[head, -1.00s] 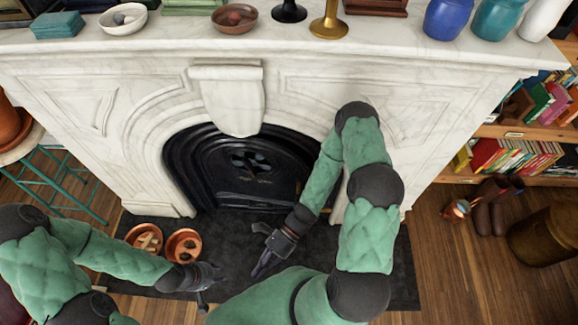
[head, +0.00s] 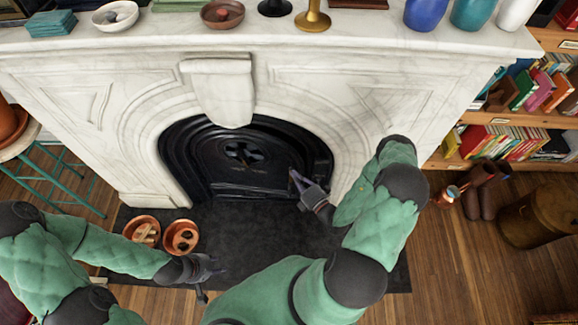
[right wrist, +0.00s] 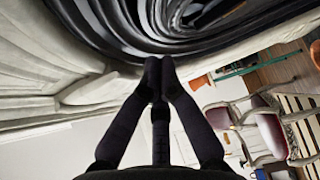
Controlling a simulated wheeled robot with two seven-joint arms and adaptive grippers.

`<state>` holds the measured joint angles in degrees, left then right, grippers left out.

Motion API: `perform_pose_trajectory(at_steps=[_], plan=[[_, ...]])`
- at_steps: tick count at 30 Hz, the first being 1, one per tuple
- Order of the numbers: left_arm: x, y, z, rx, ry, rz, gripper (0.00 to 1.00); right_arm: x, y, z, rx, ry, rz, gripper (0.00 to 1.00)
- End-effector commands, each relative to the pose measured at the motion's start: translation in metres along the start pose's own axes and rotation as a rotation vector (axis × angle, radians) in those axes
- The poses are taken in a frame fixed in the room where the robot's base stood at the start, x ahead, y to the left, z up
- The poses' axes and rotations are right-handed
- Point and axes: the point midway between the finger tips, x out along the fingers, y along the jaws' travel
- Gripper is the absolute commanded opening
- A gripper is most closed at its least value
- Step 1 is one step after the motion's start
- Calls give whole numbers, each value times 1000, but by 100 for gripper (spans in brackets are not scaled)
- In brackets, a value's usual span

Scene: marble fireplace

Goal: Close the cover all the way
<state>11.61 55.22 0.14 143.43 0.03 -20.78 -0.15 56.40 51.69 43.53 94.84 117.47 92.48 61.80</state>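The black metal cover (head: 228,172) stands in the arched fireplace opening, with a round pierced vent (head: 243,152) in its upper middle. I cannot tell whether it sits flush in its frame. My right gripper (head: 297,181) is at the cover's lower right, by the right side of the arch. In the right wrist view my right gripper's fingertips (right wrist: 160,62) are together with nothing seen between them, below the black ridged ironwork (right wrist: 125,25). Contact cannot be made out. My left gripper (head: 214,267) is low over the hearth, away from the cover; its fingers are unclear.
The white marble surround (head: 110,110) frames the opening, with a mantel of bowls, vases and candlesticks above. Two copper bowls (head: 181,237) stand on the dark hearth slab (head: 260,235) at the left. The hearth's middle before the cover is clear. Bookshelves (head: 500,133) stand at the right.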

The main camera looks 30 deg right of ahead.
Motion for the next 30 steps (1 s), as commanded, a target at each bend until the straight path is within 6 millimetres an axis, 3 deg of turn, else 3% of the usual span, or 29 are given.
perform_pose_trajectory(at_steps=[16,21,30], plan=[[21,-8,-1,0,0,0,40,95,-1,-3,-5,8,3,0],[29,-10,-1,0,0,0,40,110,-1,17,-5,3,2,0],[32,-11,-1,0,0,0,40,120,0,27,-3,4,0,0]])
